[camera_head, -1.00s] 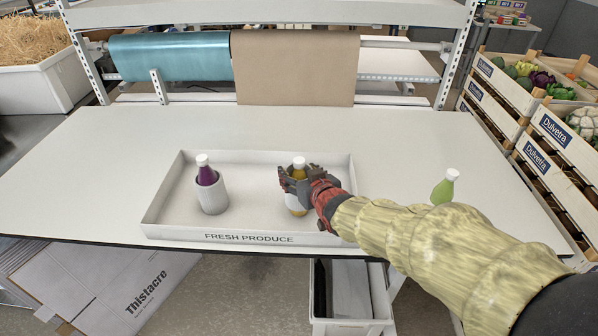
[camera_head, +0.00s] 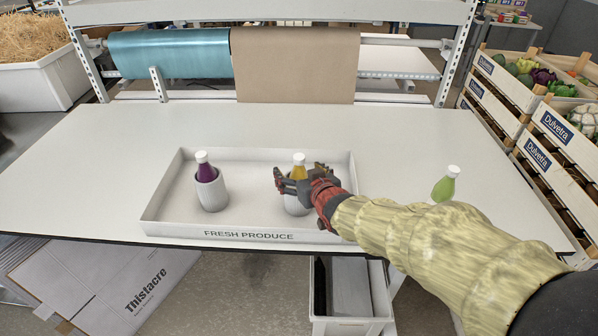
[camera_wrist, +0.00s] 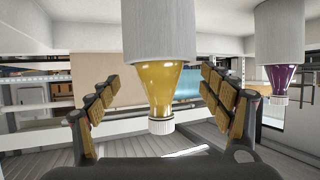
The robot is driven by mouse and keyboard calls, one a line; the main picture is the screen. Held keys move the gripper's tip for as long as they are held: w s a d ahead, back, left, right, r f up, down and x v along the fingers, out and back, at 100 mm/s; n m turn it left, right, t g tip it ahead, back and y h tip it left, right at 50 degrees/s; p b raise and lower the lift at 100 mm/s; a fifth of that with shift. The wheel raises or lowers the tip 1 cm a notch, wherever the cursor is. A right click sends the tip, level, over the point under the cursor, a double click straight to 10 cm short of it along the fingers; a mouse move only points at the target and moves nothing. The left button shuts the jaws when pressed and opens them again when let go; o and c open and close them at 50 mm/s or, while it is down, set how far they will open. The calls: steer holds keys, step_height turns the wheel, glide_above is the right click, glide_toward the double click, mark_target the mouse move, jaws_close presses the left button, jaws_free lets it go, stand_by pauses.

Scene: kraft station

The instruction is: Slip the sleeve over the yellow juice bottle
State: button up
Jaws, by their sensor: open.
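The yellow juice bottle (camera_head: 298,172) stands upright in the tray, its neck and white cap above a pale grey sleeve (camera_head: 296,207). The sleeve is around its body; its lower end is partly hidden by my gripper. The wrist view, which appears upside down, shows the yellow neck (camera_wrist: 160,90) coming out of the sleeve (camera_wrist: 155,30). My gripper (camera_head: 292,180) is open at the bottle, its fingers spread on either side of the neck in the wrist view (camera_wrist: 160,76). No finger contact is visible there.
A purple bottle (camera_head: 206,173) in a similar sleeve (camera_head: 211,195) stands left in the white tray (camera_head: 160,215). A bare green bottle (camera_head: 444,188) stands on the table right of the tray. Kraft and teal rolls hang behind; wooden crates (camera_head: 545,165) stand at the right.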

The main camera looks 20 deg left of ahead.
steer(key=v, duration=1.2)
steer(key=shift+f, duration=0.1)
stand_by(0.5)
steer(key=d+f, duration=0.1)
steer(key=f, duration=0.1)
steer(key=s+d+f+g+h, duration=0.1)
steer(key=f, duration=0.1)
steer(key=s+d+f+h, duration=0.1)
steer(key=d+f, duration=0.1)
steer(key=shift+g, duration=0.3)
steer(key=s+d+m+g+h, duration=0.4)
steer(key=s+d+g+h, duration=0.1)
steer(key=s+d, duration=1.4)
steer(key=d+r+m+t, duration=0.1)
steer(key=d+r+m, duration=0.2)
steer(key=d+r, duration=0.2)
steer(key=shift+s+d+h, duration=0.25)
steer(key=shift+d+h, duration=0.15)
steer(key=shift+d, duration=0.8)
